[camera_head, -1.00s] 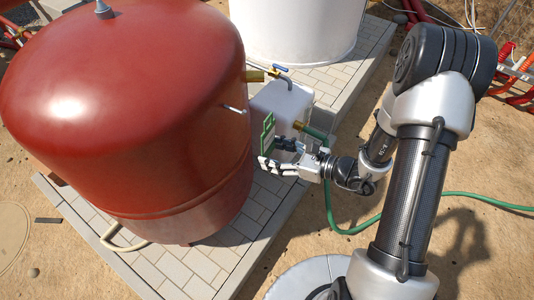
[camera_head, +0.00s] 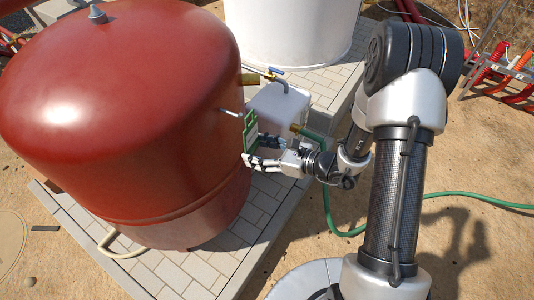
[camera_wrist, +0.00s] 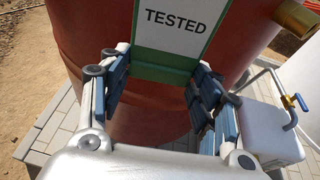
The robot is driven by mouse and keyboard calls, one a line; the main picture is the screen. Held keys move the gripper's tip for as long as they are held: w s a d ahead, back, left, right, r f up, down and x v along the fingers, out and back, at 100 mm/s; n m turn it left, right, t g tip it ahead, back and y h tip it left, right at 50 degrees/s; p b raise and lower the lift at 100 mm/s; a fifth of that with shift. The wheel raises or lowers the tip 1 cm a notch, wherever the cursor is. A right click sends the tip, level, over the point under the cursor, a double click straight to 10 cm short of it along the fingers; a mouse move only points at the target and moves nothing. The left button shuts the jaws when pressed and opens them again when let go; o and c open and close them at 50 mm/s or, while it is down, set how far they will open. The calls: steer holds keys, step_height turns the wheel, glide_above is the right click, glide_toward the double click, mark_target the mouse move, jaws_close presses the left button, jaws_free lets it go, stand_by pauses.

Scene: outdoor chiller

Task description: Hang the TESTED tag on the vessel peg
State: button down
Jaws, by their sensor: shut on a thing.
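The TESTED tag (camera_head: 250,131) is a green-bordered plate with a white face, held upright beside the red vessel (camera_head: 120,110). In the wrist view the tag (camera_wrist: 178,28) shows the word TESTED, and its top is cut off. My gripper (camera_head: 257,151) is shut on the tag's lower part, with a finger at each side edge in the wrist view (camera_wrist: 163,75). The vessel peg (camera_head: 230,112) is a thin pale rod sticking out of the vessel's side. Its tip appears close to the tag's upper part. I cannot tell whether they touch or whether the peg is through a hole.
A white box (camera_head: 280,106) stands just behind the gripper, with a blue-handled valve (camera_head: 275,71) and brass fittings above it. A green hose (camera_head: 327,190) runs down to the ground. A white tank (camera_head: 290,30) stands behind. Paving (camera_head: 240,225) surrounds the vessel's base.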

steer(key=shift+w+a, duration=0.2)
steer(key=shift+a, duration=0.1)
steer(key=shift+w+a, duration=0.2)
steer(key=shift+a, duration=0.05)
stand_by(0.8)
steer(key=shift+w+a+b, duration=0.3)
steer(key=shift+w+a, duration=0.3)
steer(key=shift+a, duration=0.3)
steer(key=shift+w+a+b, duration=0.25)
steer(key=shift+w+a, duration=0.3)
steer(key=shift+a, duration=0.35)
steer(key=shift+f+b, duration=0.6)
steer(key=shift+c, duration=2.3)
jaws_free()
steer(key=shift+o, duration=0.5)
